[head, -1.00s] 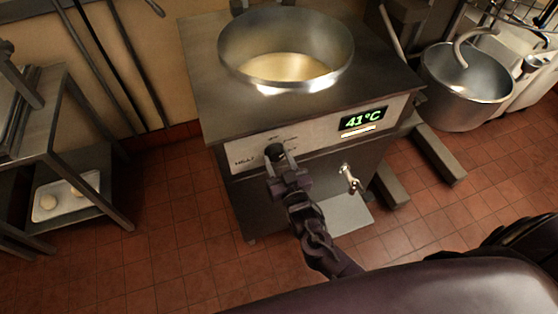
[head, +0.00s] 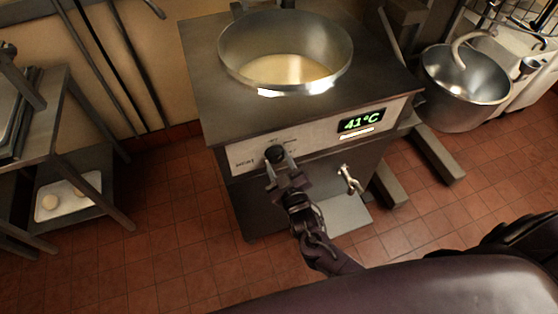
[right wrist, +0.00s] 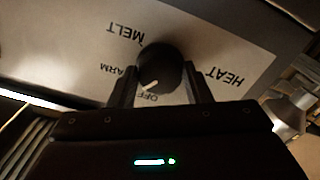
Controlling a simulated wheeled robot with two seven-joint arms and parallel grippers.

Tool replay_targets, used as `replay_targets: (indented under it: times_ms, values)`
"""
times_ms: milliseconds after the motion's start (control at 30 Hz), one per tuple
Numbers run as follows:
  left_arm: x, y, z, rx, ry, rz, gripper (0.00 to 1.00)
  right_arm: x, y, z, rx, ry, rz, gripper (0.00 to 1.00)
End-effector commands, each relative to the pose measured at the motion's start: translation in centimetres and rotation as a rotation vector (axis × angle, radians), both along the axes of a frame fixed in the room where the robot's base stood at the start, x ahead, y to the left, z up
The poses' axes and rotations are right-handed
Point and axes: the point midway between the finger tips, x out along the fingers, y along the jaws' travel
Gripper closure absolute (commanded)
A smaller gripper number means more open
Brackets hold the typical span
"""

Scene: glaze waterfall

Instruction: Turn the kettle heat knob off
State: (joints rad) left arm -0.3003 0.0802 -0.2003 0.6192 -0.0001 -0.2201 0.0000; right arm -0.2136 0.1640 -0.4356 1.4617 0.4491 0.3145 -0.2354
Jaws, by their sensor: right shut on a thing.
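The heat knob (head: 275,153) is a round black knob on the pale front panel of the steel kettle (head: 215,95). It also shows in the right wrist view (right wrist: 160,66), where its white mark points down and slightly left, close to the OFF label (right wrist: 150,97). The MELT, WARM and HEAT labels lie around it. My right gripper (head: 280,163) is at the panel with one finger on each side of the knob, shut on it. The fingers hide part of the WARM label. My left gripper is not in view.
A display reading 41°C (head: 361,122) is right of the knob. A tap (head: 350,180) sticks out below it, near my right arm. A mixer bowl (head: 465,90) stands at right and a metal rack (head: 60,120) at left. Tiled floor is open between rack and kettle.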

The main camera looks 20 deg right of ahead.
Motion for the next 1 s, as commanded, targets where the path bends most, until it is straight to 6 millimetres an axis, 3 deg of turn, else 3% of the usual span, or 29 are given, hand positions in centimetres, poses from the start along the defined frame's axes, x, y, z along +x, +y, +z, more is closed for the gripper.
replay_targets:
  times_ms: [500, 1000]
  values:
    - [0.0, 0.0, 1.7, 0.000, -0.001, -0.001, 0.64, 0.0, -0.1, 0.1, -0.442, -0.015, 0.001, 0.79]
    - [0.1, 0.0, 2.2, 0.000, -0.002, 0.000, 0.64, 0.0, -0.1, 0.1, -0.614, -0.021, 0.001, 0.79]
